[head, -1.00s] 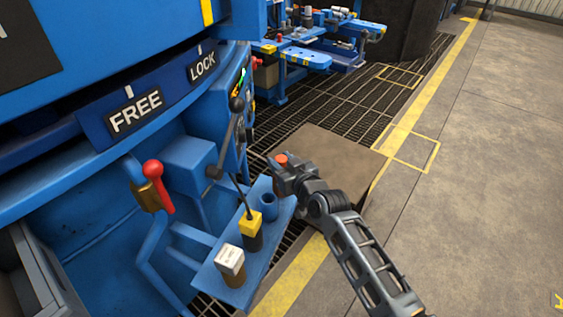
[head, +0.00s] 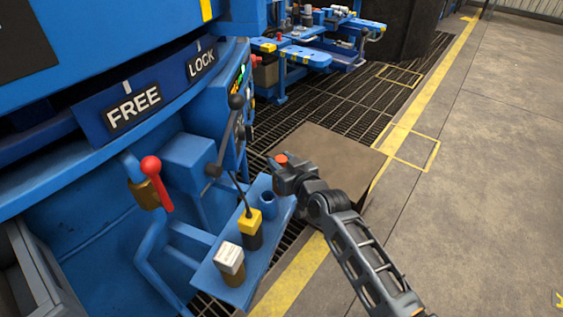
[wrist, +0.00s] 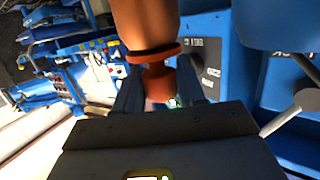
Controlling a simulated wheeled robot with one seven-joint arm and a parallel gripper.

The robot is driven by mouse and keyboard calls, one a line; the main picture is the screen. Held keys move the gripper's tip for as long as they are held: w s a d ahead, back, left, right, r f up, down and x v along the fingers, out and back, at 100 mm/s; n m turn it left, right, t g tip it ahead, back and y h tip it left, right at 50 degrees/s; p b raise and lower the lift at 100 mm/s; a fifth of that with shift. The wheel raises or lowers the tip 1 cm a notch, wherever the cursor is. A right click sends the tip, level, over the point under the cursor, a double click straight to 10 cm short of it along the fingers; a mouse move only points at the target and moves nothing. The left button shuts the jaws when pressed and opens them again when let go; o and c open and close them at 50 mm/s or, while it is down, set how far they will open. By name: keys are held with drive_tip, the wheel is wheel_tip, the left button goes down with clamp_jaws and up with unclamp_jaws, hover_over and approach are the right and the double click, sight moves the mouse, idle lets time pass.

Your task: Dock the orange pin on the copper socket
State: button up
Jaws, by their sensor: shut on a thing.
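My gripper (head: 283,166) is shut on the orange pin (head: 281,159), held above the corner of a brown plate and beyond the blue shelf. In the wrist view the orange pin (wrist: 150,25) fills the upper middle, with a flared collar and a narrower part between the fingers (wrist: 158,90). On the blue shelf an open blue cup (head: 268,198) stands nearest my gripper.
A yellow-topped black cylinder (head: 250,222) with a rod stands mid-shelf (head: 208,278). A red-handled lever (head: 155,180) and a black-knobbed lever (head: 232,120) rise beside the FREE and LOCK signs. Open floor lies to the right.

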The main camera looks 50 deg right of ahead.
drive_tip(key=shift+f, duration=0.2)
drive_tip(key=o, duration=0.9)
drive_tip(key=shift+s, duration=0.1)
drive_tip(key=p+v, duration=0.3)
drive_tip(key=v, duration=0.7)
drive_tip(key=shift+s+a+r, duration=0.15)
drive_tip(key=shift+s+r, duration=0.05)
drive_tip(key=shift+s, duration=0.15)
